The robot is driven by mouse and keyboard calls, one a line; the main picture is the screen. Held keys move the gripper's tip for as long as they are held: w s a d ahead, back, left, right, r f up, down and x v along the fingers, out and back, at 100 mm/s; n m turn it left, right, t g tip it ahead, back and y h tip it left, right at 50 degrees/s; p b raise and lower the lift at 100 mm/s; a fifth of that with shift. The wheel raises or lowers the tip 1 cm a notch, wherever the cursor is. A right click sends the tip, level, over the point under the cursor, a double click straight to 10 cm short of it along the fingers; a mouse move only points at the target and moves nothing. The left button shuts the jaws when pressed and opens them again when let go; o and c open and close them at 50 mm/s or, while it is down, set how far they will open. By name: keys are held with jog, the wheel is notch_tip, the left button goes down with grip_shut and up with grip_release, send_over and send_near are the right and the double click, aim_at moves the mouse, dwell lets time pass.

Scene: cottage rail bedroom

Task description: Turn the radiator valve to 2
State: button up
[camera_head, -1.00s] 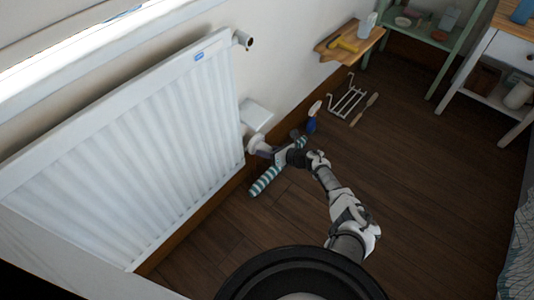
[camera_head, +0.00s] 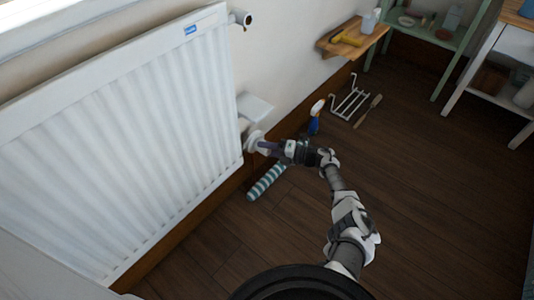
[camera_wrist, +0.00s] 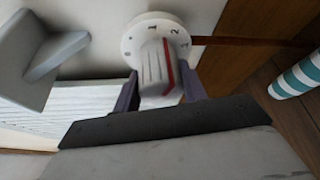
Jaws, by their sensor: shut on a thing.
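The white radiator valve (camera_head: 254,138) sits at the lower right end of the radiator (camera_head: 150,150). In the wrist view its round dial (camera_wrist: 131,45) carries numerals, with 1, 2 and 3 readable. Its ridged knob (camera_wrist: 153,62) has a red line along one side. The line's dial end lies near the 2, but the exact alignment is hard to tell. My gripper (camera_wrist: 160,73) is shut on the knob, one dark finger on each side. In the head view my gripper (camera_head: 265,147) reaches the valve from the right.
A grey-white box (camera_head: 256,108) is on the wall just above the valve. A striped teal-and-white roll (camera_head: 266,182) and a blue spray bottle (camera_head: 315,118) are near the wall below. A white rack (camera_head: 349,103) lies on the floor. The floor at right is clear.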

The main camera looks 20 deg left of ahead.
jog(key=shift+m+y+b, duration=0.4)
jog(key=shift+m+b, duration=0.3)
jog(key=shift+m, duration=0.2)
jog(key=o, duration=1)
jog(key=d, duration=1.3)
jog(key=shift+w+d+r, duration=0.2)
jog(key=shift+w+d, duration=0.1)
jog(key=shift+d, duration=0.1)
